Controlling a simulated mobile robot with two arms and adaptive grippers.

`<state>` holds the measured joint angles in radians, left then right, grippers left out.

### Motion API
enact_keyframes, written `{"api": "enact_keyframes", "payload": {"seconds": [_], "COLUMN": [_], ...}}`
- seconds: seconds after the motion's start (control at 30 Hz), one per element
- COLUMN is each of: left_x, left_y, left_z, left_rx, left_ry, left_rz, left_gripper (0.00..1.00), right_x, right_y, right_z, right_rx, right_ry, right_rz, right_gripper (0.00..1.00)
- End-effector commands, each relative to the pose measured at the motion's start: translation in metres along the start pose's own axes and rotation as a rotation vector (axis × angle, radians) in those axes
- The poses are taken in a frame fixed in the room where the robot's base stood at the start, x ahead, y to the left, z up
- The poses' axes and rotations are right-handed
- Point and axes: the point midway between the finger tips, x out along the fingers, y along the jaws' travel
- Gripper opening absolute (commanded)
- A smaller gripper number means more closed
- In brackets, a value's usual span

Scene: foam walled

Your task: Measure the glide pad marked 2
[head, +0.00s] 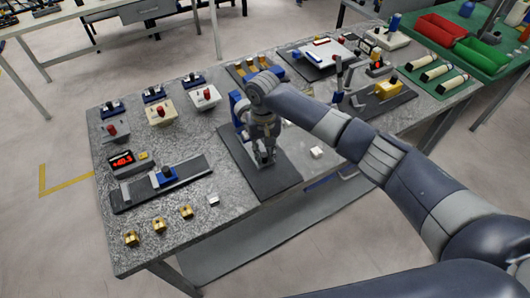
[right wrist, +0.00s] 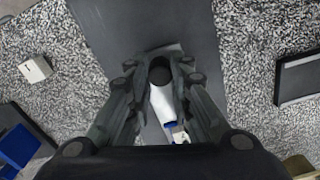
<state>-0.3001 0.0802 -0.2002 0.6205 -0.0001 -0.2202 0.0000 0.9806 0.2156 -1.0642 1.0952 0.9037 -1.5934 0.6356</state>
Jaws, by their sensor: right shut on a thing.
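My right gripper (head: 264,155) points down over the dark plate (head: 285,180) in the middle of the bench. In the right wrist view its fingers (right wrist: 160,85) are shut around a dark round knob (right wrist: 160,72) with a pale grey piece below it. I cannot tell whether that piece touches the plate. No mark 2 is readable on any piece. A gauge with a red display (head: 122,160) stands at the left, beside a dark rail (head: 190,179) carrying a blue slider block (head: 163,177). My left gripper is not in view.
Red-knobbed blocks (head: 160,113) and blue black-knobbed blocks (head: 154,95) stand behind the rail. Several brass pieces (head: 159,225) line the front left. A white cube (head: 316,152) lies right of the plate. A blue upright (head: 238,108) stands close behind my gripper.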

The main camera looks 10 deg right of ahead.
Motion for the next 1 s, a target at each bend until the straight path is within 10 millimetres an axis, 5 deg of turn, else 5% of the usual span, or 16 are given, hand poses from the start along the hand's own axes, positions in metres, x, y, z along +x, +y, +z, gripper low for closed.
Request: {"api": "enact_keyframes", "payload": {"seconds": [0.13, 0.57, 1.0], "left_x": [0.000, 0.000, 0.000], "left_y": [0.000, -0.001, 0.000], "left_z": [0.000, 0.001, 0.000], "left_rx": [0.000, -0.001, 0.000], "left_ry": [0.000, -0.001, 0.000], "left_rz": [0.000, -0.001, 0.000], "left_gripper": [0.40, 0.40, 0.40], "right_x": [-0.003, -0.010, -0.095], "right_y": [0.000, 0.000, -0.001], "right_z": [-0.004, -0.002, -0.003], "right_rx": [0.001, 0.000, 0.000], "right_ry": [0.012, 0.007, 0.009], "right_rz": [-0.002, -0.002, -0.003], "right_gripper": [0.41, 0.41, 0.41]}}
